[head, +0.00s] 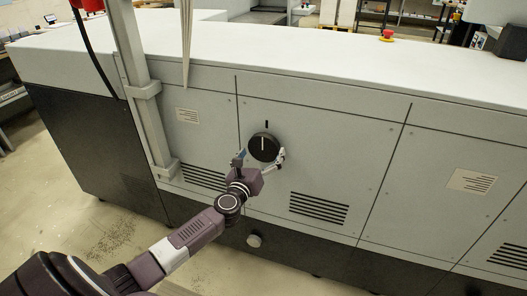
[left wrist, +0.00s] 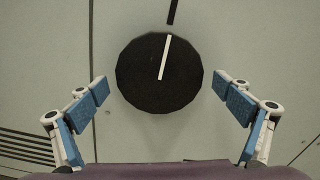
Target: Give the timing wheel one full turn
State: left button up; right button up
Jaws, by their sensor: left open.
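The timing wheel (head: 264,147) is a round black knob on the front panel of the grey machine. It carries a white pointer line, and a short black mark sits on the panel just above it. In the left wrist view the wheel (left wrist: 159,74) shows its white line pointing up and slightly right, almost at the black mark (left wrist: 173,11). My left gripper (head: 260,158) is open in front of the wheel. In the left wrist view its blue-padded fingers (left wrist: 168,92) stand on both sides of the wheel, apart from it. My right gripper is not in view.
The machine's front panel (head: 215,133) has vent slots (head: 319,208) and label plates. A grey post (head: 139,90) stands left of the wheel. The floor at left is open.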

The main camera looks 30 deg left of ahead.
pick_arm(q)
jog(key=shift+w+a, duration=0.25)
jog(key=shift+w, duration=0.45)
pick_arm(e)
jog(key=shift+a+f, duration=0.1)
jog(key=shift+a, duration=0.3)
pick_arm(q)
jog(key=shift+c, duration=0.3)
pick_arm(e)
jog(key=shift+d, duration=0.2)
pick_arm(q)
jog(key=c, duration=1.1)
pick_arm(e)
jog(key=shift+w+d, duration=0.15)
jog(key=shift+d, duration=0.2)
pick_arm(q)
jog(key=shift+m, duration=0.3)
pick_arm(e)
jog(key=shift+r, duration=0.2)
